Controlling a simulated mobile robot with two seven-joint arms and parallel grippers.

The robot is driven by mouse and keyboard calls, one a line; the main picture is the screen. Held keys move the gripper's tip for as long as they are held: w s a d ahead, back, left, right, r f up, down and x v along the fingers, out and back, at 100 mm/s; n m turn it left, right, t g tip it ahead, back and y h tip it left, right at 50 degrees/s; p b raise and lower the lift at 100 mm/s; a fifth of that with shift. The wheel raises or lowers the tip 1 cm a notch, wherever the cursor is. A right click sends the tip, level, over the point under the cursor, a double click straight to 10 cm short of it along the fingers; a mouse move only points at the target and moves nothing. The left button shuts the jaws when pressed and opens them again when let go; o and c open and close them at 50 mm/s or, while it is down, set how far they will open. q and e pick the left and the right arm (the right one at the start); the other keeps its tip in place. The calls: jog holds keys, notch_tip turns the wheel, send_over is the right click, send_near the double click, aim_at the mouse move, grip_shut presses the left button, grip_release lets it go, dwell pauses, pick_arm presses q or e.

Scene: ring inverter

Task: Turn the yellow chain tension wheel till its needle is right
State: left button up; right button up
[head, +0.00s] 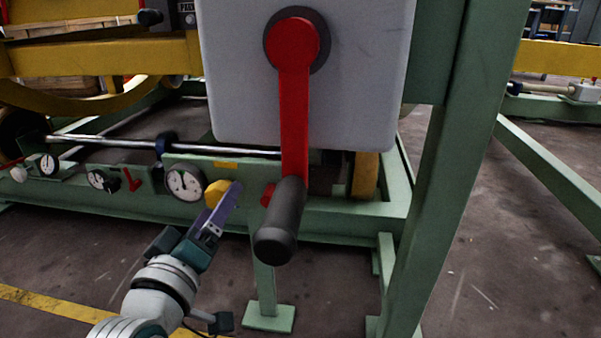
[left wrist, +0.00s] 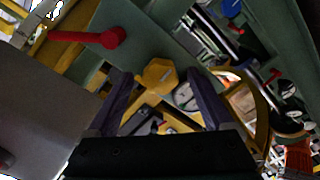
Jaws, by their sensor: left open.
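The yellow chain tension wheel (head: 216,192) sits on the green frame, just right of a round white dial gauge (head: 184,184) with a dark needle. The needle's exact reading is too small to tell. My left gripper (head: 229,200) is close in front of the wheel, its purple fingers partly covering the wheel's right side. In the left wrist view the wheel (left wrist: 160,76) shows between the two open fingers (left wrist: 160,90), beyond their tips or near them; I cannot tell if they touch. The gauge (left wrist: 186,97) shows partly behind the right finger there. My right gripper is not in view.
A large red crank (head: 294,110) with a black handle (head: 281,220) hangs from a grey box right of my left gripper. More gauges (head: 100,180) and a small red lever (head: 131,180) are to the left. A green leg (head: 265,290) stands below.

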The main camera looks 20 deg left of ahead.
pick_arm(q)
jog(key=shift+s, duration=0.1)
jog(key=p+v, duration=0.4)
jog(key=v, duration=0.5)
jog(key=shift+s, duration=0.4)
jog(key=shift+r, duration=0.1)
